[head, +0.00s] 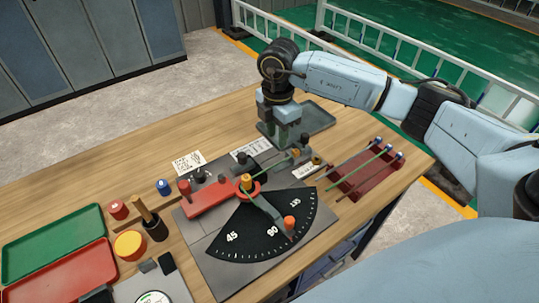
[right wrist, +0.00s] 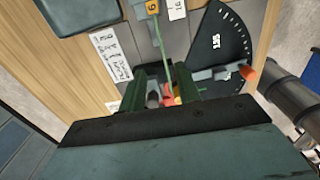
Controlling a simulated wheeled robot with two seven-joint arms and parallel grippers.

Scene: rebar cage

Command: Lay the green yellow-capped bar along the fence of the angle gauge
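My right gripper (head: 287,142) points down over the angle gauge's back part. In the right wrist view, a thin green bar (right wrist: 162,42) runs away from between the fingertips (right wrist: 169,70). The frames do not show clearly whether the fingers are closed on it. The bar also shows low beside the gripper in the head view (head: 273,165); its yellow cap cannot be made out for certain. The angle gauge has a black dial (head: 262,232), a red arm (head: 208,198), a yellow knob (head: 246,181) at the pivot, and a grey swinging arm with an orange knob (head: 290,222). My left gripper is not in view.
A dark red rack (head: 365,178) with several capped bars stands to the right. A grey tray (head: 318,118) lies behind the gripper. Green (head: 50,240) and red (head: 62,275) trays, a yellow-topped pot (head: 130,243) and small pots stand at the left. Bare wood lies behind the gauge.

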